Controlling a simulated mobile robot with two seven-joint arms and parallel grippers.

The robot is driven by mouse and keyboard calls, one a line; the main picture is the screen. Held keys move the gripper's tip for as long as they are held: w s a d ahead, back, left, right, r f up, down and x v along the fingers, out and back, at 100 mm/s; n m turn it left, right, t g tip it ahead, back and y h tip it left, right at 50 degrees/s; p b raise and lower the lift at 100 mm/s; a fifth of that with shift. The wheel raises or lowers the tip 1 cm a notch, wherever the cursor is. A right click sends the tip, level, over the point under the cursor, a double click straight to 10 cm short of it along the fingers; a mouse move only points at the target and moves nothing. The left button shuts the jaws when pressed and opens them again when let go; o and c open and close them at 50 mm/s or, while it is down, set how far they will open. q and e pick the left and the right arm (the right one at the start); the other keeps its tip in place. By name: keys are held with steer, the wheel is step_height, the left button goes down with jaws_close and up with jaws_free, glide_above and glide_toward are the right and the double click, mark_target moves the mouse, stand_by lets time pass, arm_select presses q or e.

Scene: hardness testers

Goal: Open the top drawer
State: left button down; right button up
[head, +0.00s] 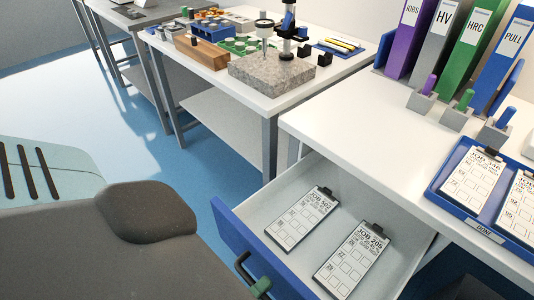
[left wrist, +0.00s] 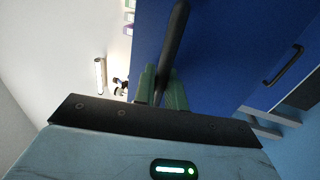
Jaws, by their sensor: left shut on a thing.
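The top drawer (head: 232,225) has a blue front and white inside, and it stands pulled out from under the white worktop. In the left wrist view, the green fingers of the left gripper (left wrist: 160,92) close around the handle (left wrist: 174,40), in front of the blue drawer front (left wrist: 215,40). My right gripper is not in view.
On the worktop (head: 370,135) are upright binders (head: 432,40), small pen holders (head: 458,115) and a blue tray (head: 452,204) with clipboards. A second table (head: 300,80) holds a granite block (head: 270,72). Another handle (left wrist: 284,65) shows in the left wrist view. Blue floor lies open at left.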

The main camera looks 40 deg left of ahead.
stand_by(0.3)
arm_select(q)
steer(key=c, duration=1.8)
jaws_free()
steer(key=shift+s, duration=0.1)
steer(key=s, duration=0.2)
steer(key=s+f, duration=0.1)
steer(key=s, duration=0.4)
steer(key=shift+s+a+f+b, duration=0.15)
steer(key=shift+s+f+b, duration=0.15)
steer(key=shift+b, duration=0.1)
